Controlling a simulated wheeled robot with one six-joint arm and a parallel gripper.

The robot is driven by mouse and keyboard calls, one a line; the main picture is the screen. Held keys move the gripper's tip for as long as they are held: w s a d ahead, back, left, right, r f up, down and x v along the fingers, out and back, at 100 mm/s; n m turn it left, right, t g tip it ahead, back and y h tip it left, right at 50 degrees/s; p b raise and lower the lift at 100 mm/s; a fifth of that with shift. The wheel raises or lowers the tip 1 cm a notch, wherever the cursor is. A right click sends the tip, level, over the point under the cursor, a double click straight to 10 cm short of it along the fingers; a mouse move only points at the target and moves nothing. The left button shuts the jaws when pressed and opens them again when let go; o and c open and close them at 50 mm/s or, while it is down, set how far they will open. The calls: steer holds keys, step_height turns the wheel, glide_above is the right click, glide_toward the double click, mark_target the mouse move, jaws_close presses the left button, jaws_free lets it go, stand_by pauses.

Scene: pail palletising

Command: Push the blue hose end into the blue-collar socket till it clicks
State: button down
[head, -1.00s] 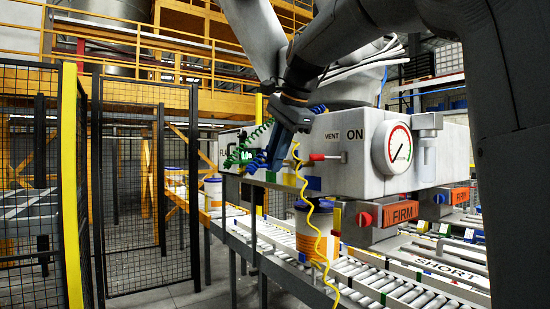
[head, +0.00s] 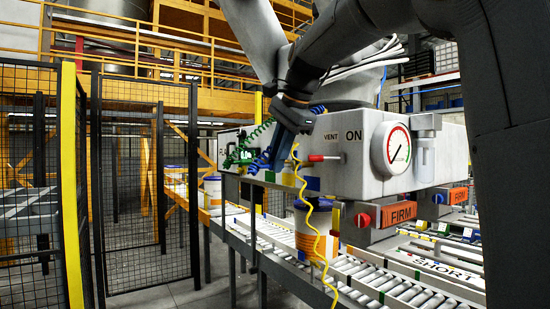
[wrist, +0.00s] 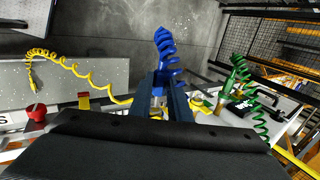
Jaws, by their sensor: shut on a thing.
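My gripper (head: 265,163) reaches down at the left end of the grey box (head: 355,160). In the wrist view, my gripper (wrist: 167,82) is shut on the blue hose end; its coiled blue hose (wrist: 167,50) runs out beyond the fingertips. A silvery fitting (wrist: 157,101) shows between the fingers. The blue hose also shows beside my gripper in the head view (head: 256,163). The blue-collar socket cannot be made out, and the fingers hide the hose tip, so I cannot tell whether it is seated.
A green coiled hose (wrist: 238,75) hangs beside a black handle (wrist: 266,102). A yellow coiled hose (head: 311,205) hangs in front of the box. A red knob (wrist: 36,112) sticks out at left. Below runs a roller conveyor (head: 345,276) with pails (head: 316,222); mesh fencing (head: 146,190) stands left.

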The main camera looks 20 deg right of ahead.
steer(key=shift+w+d+p, duration=0.2)
steer(key=shift+d+p, duration=0.1)
steer(key=shift+d, duration=0.3)
steer(key=shift+w+d+p, duration=0.2)
steer(key=shift+d+p, duration=0.1)
steer(key=shift+d, duration=0.25)
steer(key=c, duration=1.6)
jaws_free()
steer(key=shift+o, duration=0.2)
steer(key=b+v, duration=0.1)
steer(key=v, duration=0.6)
steer(key=shift+s+r+b, duration=0.15)
steer(key=shift+r+b, duration=0.25)
steer(key=shift+d, duration=0.15)
